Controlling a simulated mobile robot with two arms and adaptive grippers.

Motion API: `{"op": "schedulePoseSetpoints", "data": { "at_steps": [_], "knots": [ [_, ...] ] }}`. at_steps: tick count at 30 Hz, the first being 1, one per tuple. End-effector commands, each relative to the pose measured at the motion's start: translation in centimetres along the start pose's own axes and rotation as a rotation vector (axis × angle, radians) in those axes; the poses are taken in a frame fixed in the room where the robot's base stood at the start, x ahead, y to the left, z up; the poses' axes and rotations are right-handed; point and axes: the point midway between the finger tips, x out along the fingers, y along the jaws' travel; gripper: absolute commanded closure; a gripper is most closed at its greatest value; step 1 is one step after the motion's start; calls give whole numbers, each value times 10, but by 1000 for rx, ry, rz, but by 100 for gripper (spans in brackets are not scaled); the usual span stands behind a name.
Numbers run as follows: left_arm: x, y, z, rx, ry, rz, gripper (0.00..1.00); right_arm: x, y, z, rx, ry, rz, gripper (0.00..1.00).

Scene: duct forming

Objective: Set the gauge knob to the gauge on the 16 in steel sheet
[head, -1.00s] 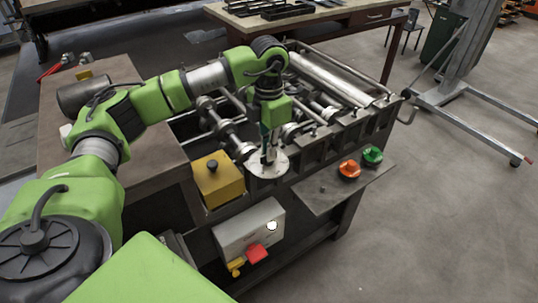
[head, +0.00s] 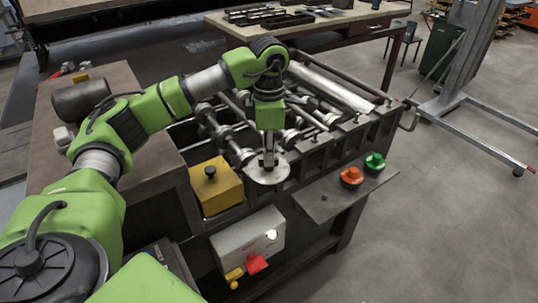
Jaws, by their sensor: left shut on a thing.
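A round pale dial plate (head: 267,176) sits on the front of the dark forming machine, left of its middle. My left gripper (head: 269,164) points straight down onto the centre of this plate. Its fingers are shut on the gauge knob at the plate's centre. The fingers hide the knob, and its marks are too small to read. I cannot make out a steel sheet with a gauge label. My right gripper is not in view.
A yellow box with a black knob (head: 214,184) stands left of the dial. A grey control box (head: 248,240) with a red part hangs below. Orange (head: 351,176) and green (head: 375,162) knobs sit on the right shelf. Machine rollers (head: 330,85) lie behind my gripper.

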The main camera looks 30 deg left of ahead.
Motion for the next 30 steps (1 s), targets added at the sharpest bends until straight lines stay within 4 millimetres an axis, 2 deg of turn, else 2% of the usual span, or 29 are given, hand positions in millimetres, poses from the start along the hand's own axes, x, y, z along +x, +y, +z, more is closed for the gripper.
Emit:
{"op": "schedulePoseSetpoints", "data": {
  "at_steps": [10, 11, 12, 23, 26, 30],
  "knots": [
    [-3, 2, 0, -1, -5, 6, 100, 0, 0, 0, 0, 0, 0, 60],
    [-3, 2, 0, -2, -5, 6, 85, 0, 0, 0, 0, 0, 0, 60],
    [-3, 2, 0, -2, -5, 6, 76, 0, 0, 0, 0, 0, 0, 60],
    [-2, 1, 0, 0, -2, 3, 76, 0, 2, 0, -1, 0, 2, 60],
    [-10, 1, 1, 0, -4, 4, 76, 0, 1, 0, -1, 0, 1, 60],
    [-34, 1, 1, 0, -6, 6, 76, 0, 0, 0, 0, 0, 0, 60]
  ]
}}
